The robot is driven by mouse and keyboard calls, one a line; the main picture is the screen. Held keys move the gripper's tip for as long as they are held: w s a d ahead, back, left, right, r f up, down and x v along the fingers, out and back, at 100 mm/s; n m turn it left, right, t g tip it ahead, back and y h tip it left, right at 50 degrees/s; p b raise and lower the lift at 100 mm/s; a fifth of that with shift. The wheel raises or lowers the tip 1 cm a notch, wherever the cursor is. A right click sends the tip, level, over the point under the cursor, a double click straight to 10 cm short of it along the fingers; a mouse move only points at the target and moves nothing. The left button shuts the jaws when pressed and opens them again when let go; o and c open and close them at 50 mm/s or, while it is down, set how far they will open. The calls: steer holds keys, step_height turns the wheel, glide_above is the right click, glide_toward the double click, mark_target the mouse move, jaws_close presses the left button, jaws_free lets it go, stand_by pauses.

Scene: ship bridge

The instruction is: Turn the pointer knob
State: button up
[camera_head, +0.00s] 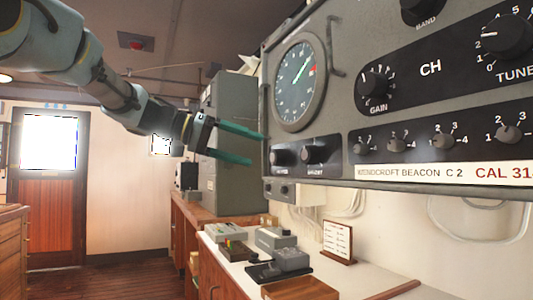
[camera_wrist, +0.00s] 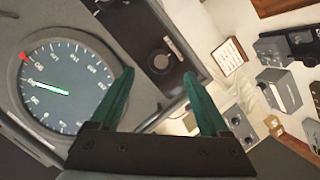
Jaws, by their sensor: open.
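My gripper (camera_head: 256,148) has two green fingers, open and empty, just left of the grey instrument panel (camera_head: 336,92). In the wrist view my gripper (camera_wrist: 159,73) has its fingertips apart, with a dark round knob (camera_wrist: 160,62) between and beyond them, not visibly touched. In the head view two dark knobs, a left one (camera_head: 281,157) and a right one (camera_head: 308,154), sit on a black strip below the round dial. Several small pointer knobs, such as one (camera_head: 508,134), line the lower right. Which one the task names is unclear.
The round dial (camera_head: 299,84) has a bent handle bar beside it. Larger GAIN (camera_head: 374,84) and TUNE (camera_head: 505,36) knobs are to the right. Below the panel, a counter (camera_head: 330,275) carries grey boxes and a small framed card (camera_head: 337,242). Open floor lies at the left.

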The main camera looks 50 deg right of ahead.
mark_target(272, 157)
steer(key=shift+p+x, duration=0.45)
steer(key=shift+x, duration=2.3)
steer(key=shift+c, duration=0.4)
jaws_close()
